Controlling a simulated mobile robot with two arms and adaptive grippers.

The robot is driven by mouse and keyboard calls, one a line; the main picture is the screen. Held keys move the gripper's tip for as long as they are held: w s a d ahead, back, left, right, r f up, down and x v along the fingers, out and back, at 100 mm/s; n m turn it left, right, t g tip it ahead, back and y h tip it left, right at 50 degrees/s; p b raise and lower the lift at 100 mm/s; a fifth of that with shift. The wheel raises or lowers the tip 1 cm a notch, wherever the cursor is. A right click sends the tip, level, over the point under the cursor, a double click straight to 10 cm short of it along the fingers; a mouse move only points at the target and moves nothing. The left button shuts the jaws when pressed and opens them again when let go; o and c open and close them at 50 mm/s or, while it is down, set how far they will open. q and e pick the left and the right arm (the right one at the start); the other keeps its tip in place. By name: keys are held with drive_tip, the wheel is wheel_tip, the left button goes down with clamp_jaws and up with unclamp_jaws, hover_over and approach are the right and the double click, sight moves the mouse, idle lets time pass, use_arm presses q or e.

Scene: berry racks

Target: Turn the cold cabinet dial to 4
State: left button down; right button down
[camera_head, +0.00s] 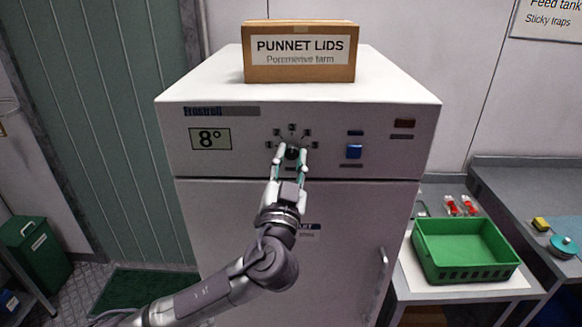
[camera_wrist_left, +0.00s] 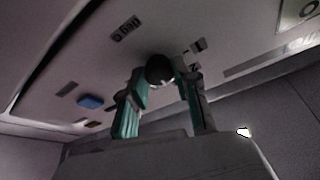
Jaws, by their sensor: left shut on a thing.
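The cold cabinet (camera_head: 300,235) is a white unit with a control panel on its upper front. Its black dial (camera_head: 292,152) sits mid-panel within an arc of small dark number plates. The display (camera_head: 210,139) left of the dial reads 8°. My left gripper (camera_head: 291,156) is shut on the dial, with one finger on each side. In the left wrist view the round dark dial (camera_wrist_left: 159,69) shows between the gripper's teal-padded fingers (camera_wrist_left: 160,90). The plate numbers are too small to read, and the fingers hide much of the dial. My right gripper is not in view.
A blue button (camera_head: 354,151) and a brown switch (camera_head: 404,123) are on the panel right of the dial. A cardboard punnet lids box (camera_head: 300,75) stands on top. A green crate (camera_head: 465,272) sits on a side table at right. A green bin (camera_head: 36,247) stands at left.

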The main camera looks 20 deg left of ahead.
use_arm(q)
drive_tip(key=shift+f+m+b, duration=0.25)
drive_tip(key=shift+m+b, duration=0.15)
drive_tip(key=shift+m, duration=0.1)
drive_tip(key=shift+r+m+h, duration=0.15)
drive_tip(key=shift+m+h, duration=0.35)
drive_tip(key=shift+h, duration=0.1)
drive_tip(key=shift+a+r+m, duration=0.1)
drive_tip(key=shift+r+m, duration=0.1)
drive_tip(key=shift+m, duration=0.4)
drive_tip(key=m+h+p, duration=0.2)
drive_tip(key=m+p, duration=0.1)
drive_tip(key=shift+r+m+g, duration=0.2)
drive_tip(key=shift+m+g, duration=0.2)
drive_tip(key=shift+a+f+m+h+p, duration=0.1)
drive_tip(key=shift+m+h+p, duration=0.4)
drive_tip(key=shift+m+p, duration=0.5)
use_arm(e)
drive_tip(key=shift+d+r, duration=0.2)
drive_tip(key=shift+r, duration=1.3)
use_arm(q)
drive_tip(key=shift+g, duration=0.3)
drive_tip(key=c, duration=0.9)
unclamp_jaws()
drive_tip(key=shift+o, duration=0.2)
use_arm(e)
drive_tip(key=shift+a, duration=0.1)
